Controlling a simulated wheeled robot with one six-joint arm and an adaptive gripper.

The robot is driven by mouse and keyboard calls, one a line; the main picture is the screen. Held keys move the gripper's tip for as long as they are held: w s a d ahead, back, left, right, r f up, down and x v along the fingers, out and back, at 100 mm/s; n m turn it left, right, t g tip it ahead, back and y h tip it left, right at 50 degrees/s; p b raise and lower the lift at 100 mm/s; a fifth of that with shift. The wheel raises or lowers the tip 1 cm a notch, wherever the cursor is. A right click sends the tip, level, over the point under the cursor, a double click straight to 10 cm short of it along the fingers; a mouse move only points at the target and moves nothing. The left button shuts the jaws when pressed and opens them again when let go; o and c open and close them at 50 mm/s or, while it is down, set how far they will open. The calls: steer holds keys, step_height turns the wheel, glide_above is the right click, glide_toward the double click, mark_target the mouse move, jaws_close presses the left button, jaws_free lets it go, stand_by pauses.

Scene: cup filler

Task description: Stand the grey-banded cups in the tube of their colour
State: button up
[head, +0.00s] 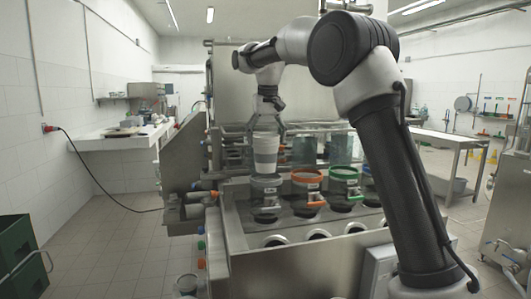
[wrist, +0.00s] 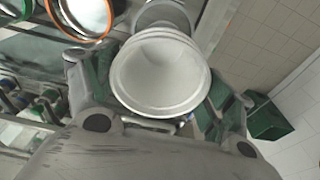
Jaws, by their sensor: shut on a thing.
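My gripper (head: 267,125) is shut on a white cup with a grey band (head: 265,152) and holds it upright in the head view. The cup is above the grey-rimmed tube (head: 266,183); whether its base has entered the rim is unclear. In the wrist view, the open mouth of the cup (wrist: 160,75) sits between my gripper's fingers (wrist: 158,95), and part of a grey rim (wrist: 165,14) shows behind it. The orange-rimmed tube (head: 307,176) and the green-rimmed tube (head: 344,173) stand to the right. Their interiors are not clear.
A blue-rimmed tube (head: 367,169) is partly hidden by my arm. The tubes stand on a steel machine with round openings (head: 319,234) along its front. A pale cup-like object (head: 187,284) shows at the bottom edge. Green crates (head: 22,258) stand at the left, with free floor between.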

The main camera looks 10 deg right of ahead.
mark_target(266, 151)
steer(key=shift+f, duration=2.35)
steer(key=o, duration=0.8)
steer(key=shift+f, duration=0.1)
